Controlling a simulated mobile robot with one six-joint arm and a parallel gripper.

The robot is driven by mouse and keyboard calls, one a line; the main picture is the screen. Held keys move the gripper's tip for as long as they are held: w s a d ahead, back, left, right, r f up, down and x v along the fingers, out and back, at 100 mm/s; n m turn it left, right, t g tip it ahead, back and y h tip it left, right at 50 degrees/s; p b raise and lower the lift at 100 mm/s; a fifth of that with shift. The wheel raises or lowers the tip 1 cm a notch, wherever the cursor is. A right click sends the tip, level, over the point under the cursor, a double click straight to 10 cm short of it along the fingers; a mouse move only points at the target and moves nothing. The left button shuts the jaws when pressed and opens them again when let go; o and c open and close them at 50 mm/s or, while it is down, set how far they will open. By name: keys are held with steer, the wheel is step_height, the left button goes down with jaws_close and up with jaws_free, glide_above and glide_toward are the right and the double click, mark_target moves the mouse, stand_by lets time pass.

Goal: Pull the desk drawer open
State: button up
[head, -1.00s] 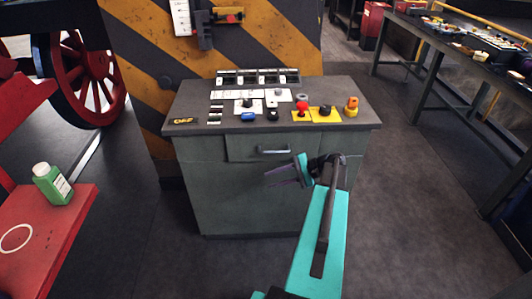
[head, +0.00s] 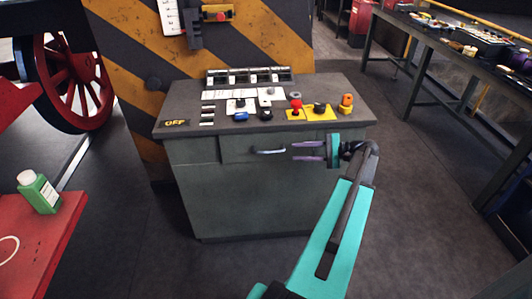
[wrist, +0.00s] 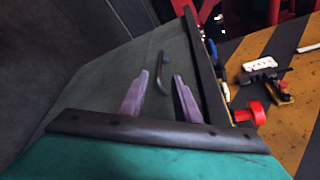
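The grey-green desk (head: 250,195) stands ahead with its drawer (head: 234,149) shut under the top. The drawer's metal bar handle (head: 269,151) is at the middle of the drawer front. My gripper (head: 295,151), with two purple fingers, is just right of the handle at about its height, fingers pointing left. It is open and empty. In the wrist view the handle (wrist: 163,72) shows beyond the fingertips (wrist: 160,75), roughly between their lines, apart from them.
The desk top (head: 180,108) overhangs the drawer and carries switches, a red knob (head: 296,106) and yellow panels. A red bench (head: 30,245) with a green bottle (head: 38,191) is at left. A long workbench (head: 440,45) is at right. Floor in front of the desk is clear.

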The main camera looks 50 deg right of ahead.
mark_target(270, 152)
steer(key=p+x, duration=0.2)
steer(key=x, duration=1.2)
steer(key=shift+s, duration=0.1)
jaws_close()
